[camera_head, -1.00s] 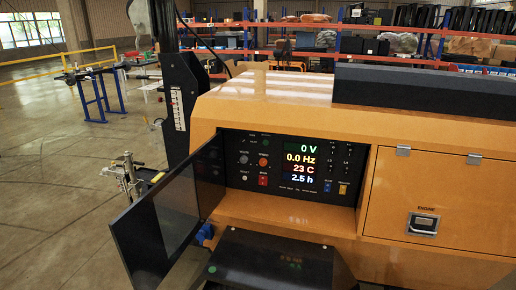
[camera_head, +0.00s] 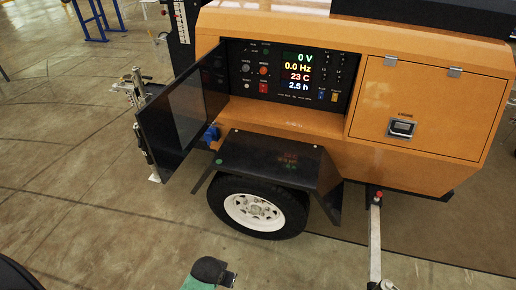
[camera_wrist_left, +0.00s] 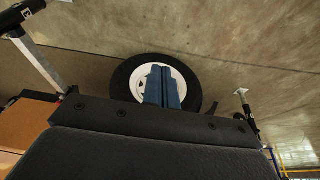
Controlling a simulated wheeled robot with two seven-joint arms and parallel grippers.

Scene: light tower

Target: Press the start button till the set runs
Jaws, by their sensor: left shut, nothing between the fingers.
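The control panel (camera_head: 310,88) is set in the orange machine, with its dark door (camera_head: 180,108) swung open to the left. Its display (camera_head: 297,70) reads 0 V, 0.0 Hz, 23 C and 2.5 h. Left of the display are a grey round button (camera_head: 246,68), an orange-red round button (camera_head: 264,70), a small white button (camera_head: 247,85) and a red switch (camera_head: 263,88). Their labels are too small to read surely. My left gripper (camera_wrist_left: 163,72) shows blue fingers together and empty in the left wrist view, with the wheel behind them. My right gripper is not in view.
A black fender (camera_head: 265,160) juts out below the panel, above a white-rimmed wheel (camera_head: 255,210). An outrigger leg (camera_head: 375,235) stands right of it, and a closed orange hatch (camera_head: 425,110) is right of the panel. Open floor (camera_head: 90,230) lies front left.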

